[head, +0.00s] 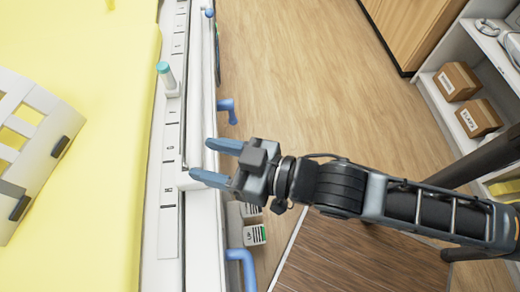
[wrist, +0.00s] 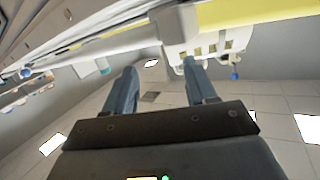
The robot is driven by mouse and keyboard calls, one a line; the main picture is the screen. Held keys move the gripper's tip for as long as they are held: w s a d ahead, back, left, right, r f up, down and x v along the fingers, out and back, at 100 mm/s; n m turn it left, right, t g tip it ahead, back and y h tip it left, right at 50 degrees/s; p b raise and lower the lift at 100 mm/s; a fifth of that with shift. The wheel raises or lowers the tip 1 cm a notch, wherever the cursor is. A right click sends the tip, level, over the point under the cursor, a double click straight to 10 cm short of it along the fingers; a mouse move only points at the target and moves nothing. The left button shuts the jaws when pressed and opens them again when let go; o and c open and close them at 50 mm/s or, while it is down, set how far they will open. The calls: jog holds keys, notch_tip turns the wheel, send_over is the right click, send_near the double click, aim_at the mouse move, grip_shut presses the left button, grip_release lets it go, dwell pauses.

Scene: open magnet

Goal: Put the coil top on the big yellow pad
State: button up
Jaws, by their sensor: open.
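The coil top (head: 40,125), a white curved frame with square openings and dark clips, is at the left edge of the head view, partly cut off. It appears to rest on the big yellow pad (head: 100,200), which covers the table's left side. My gripper (head: 201,159) is open and empty, its two blue fingers pointing left over the table's white side edge, apart from the coil top. In the wrist view my open gripper (wrist: 160,66) shows nothing between its fingers. A white piece with yellowish openings (wrist: 205,48) shows beyond the right finger; I cannot tell if it is the coil top.
A white rail (head: 173,130) with dark marks runs along the pad. A teal-capped white post (head: 167,76) stands on it. Blue handles (head: 228,108) stick out from the table's side. Shelves with cardboard boxes (head: 458,82) stand at right. The wooden floor (head: 300,60) between is clear.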

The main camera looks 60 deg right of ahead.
jog(key=s+d+r+h, duration=0.1)
jog(key=s+d+r, duration=0.1)
jog(key=s, duration=0.6)
jog(key=s+d+r+g+h, duration=0.1)
jog(key=s+d+r, duration=0.1)
jog(key=s, duration=0.7)
jog(key=shift+d+m+h, duration=0.3)
jog(key=shift+d+m, duration=0.1)
jog(key=shift+s+r, duration=0.1)
